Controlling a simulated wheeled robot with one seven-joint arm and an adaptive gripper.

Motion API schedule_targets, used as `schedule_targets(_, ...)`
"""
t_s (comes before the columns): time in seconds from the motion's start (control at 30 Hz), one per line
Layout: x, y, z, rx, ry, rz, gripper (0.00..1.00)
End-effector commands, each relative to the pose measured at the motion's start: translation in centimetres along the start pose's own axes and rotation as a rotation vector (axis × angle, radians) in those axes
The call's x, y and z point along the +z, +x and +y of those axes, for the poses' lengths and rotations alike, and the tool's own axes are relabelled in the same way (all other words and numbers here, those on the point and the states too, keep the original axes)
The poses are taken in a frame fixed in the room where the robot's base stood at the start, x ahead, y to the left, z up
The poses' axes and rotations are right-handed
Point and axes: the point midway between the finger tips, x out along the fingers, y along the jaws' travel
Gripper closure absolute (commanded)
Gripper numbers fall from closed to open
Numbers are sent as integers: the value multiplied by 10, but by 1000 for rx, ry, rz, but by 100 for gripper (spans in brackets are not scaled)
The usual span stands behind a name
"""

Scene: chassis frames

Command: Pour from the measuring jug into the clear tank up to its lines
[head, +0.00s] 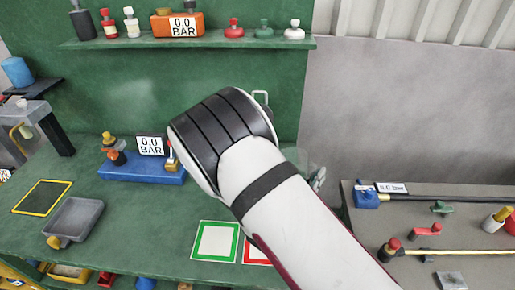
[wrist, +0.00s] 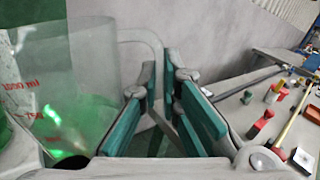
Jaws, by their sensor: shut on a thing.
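My gripper (wrist: 164,82) shows its teal fingers in the middle of the wrist view. It is shut on the pale curved handle (wrist: 148,38) of the measuring jug. The jug's clear wall (wrist: 92,72) is left of the fingers, with reversed red lettering and a bright green patch low down. Its liquid level is unclear. In the head view my arm hides the fingers and most of the jug; a pale loop (head: 262,97) shows above the wrist. I cannot make out the clear tank surely in either view.
A blue gauge block (head: 142,172) reading 0.0 BAR stands left of my arm. A grey tray (head: 74,219) and green-framed card (head: 215,241) lie on the green bench. A shelf (head: 190,42) runs behind. A grey bench (head: 455,225) with tools stands at right, beyond a gap.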

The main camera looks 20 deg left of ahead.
Motion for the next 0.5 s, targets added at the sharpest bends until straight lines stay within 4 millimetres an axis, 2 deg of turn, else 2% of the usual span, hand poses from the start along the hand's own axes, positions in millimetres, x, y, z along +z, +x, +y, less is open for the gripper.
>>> schedule_targets(0.2, -21, 1, -6, -2, 130, 0, 100)
schedule_targets(0.5, -35, 1, -9, -4, 232, 1, 100)
